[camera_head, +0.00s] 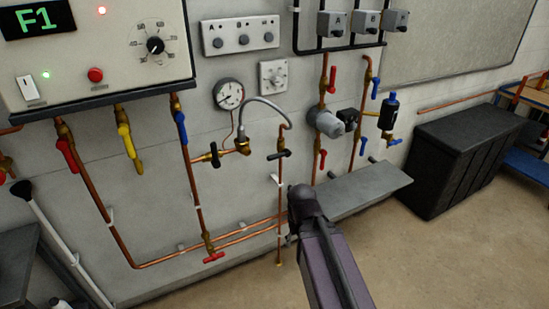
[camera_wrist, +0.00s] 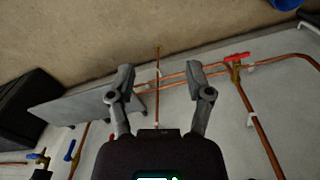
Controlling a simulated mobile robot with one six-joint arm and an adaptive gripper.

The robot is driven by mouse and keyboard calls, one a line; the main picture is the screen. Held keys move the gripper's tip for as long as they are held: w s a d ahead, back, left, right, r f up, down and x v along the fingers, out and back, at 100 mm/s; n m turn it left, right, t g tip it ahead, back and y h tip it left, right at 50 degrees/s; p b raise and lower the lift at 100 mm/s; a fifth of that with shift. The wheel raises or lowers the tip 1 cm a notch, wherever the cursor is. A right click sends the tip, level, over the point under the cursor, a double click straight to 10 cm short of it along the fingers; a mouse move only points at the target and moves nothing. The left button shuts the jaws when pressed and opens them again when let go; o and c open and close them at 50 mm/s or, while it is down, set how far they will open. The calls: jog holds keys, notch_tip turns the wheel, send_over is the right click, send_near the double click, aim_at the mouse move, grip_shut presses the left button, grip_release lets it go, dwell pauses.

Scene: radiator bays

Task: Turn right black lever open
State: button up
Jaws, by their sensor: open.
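The right black lever (camera_head: 278,154) sits on a thin vertical copper pipe (camera_head: 280,190) under the grey hose. It lies roughly level, across the pipe. A left black lever (camera_head: 211,155) stands roughly upright across a short level pipe, left of the brass fitting. My gripper (camera_wrist: 160,82) is open and empty in the wrist view, with the thin vertical pipe showing between its fingers. The black levers cannot be made out in the wrist view. In the head view my arm is below and right of the right black lever, and the fingers cannot be made out.
A grey ledge (camera_head: 362,190) and a black bin (camera_head: 455,155) are to the right. A pressure gauge (camera_head: 228,94) and hose (camera_head: 268,104) are above the levers. A red-handled valve (camera_head: 213,257) is low on the left, also in the wrist view (camera_wrist: 237,57). The front floor is clear.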

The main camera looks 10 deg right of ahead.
jog(key=w+d+f+n+t+h+b, duration=0.1)
jog(key=w+d+f+t+h+b, duration=0.2)
jog(key=w, duration=0.5)
jog(key=n+t+h+b, duration=0.5)
jog(key=n+t+b, duration=0.6)
jog(key=n, duration=0.2)
send_near(275, 158)
jog(key=shift+v, duration=1.2)
jog(key=shift+d+f, duration=0.15)
jog(key=shift+d, duration=0.05)
jog(key=b+x, duration=0.2)
jog(key=x, duration=1.1)
jog(key=shift+w, duration=0.4)
